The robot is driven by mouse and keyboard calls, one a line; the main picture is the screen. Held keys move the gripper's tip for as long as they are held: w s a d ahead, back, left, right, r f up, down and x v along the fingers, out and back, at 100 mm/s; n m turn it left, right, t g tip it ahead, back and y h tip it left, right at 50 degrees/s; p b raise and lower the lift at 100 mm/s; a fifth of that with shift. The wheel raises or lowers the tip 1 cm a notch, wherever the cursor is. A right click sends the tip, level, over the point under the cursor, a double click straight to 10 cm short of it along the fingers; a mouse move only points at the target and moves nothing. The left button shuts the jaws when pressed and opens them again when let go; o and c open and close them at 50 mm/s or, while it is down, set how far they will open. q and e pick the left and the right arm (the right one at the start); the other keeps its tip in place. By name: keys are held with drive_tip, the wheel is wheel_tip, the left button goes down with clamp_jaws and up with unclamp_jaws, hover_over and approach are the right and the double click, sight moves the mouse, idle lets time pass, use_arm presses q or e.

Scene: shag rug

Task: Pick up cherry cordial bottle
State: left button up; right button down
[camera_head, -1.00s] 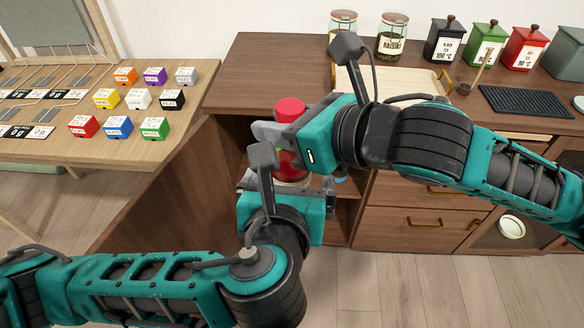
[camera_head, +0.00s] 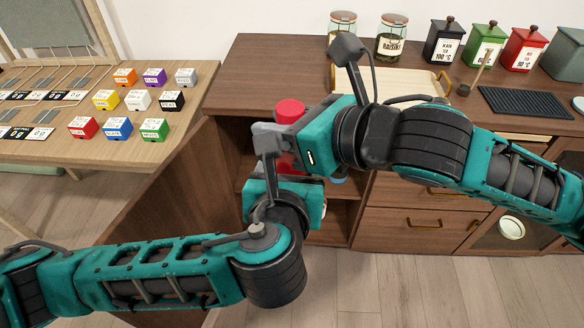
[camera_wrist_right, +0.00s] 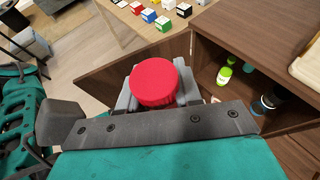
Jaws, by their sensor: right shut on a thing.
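The cherry cordial bottle has a red cap (camera_head: 289,110) and a red body, partly hidden by my grippers, in front of the open cabinet. My right gripper (camera_head: 283,138) is shut on the bottle, reaching it from the right. In the right wrist view the round red cap (camera_wrist_right: 153,82) sits between the grey fingers. My left gripper (camera_head: 275,182) is just below and left of the bottle in the head view. Its fingers are mostly hidden, so I cannot tell whether they are open or touch the bottle.
The open cabinet (camera_head: 338,220) holds a green-capped bottle (camera_wrist_right: 224,75) and other small containers. Its door swings out at left. The countertop (camera_head: 270,60) carries jars, canisters and a tray (camera_head: 410,82). A side table (camera_head: 50,110) at left holds several coloured boxes.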

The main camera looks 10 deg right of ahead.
use_arm(q)
drive_tip(key=shift+s+d, duration=0.2)
drive_tip(key=shift+d, duration=0.05)
drive_tip(key=c, duration=0.9)
use_arm(e)
drive_tip(key=shift+a+r, duration=0.1)
drive_tip(key=shift+r, duration=0.1)
use_arm(q)
drive_tip(key=shift+r, duration=0.2)
use_arm(e)
drive_tip(key=c, duration=1.1)
unclamp_jaws()
use_arm(q)
drive_tip(key=shift+w+a, duration=0.1)
use_arm(e)
drive_tip(key=o, duration=0.4)
drive_tip(key=shift+f, duration=0.1)
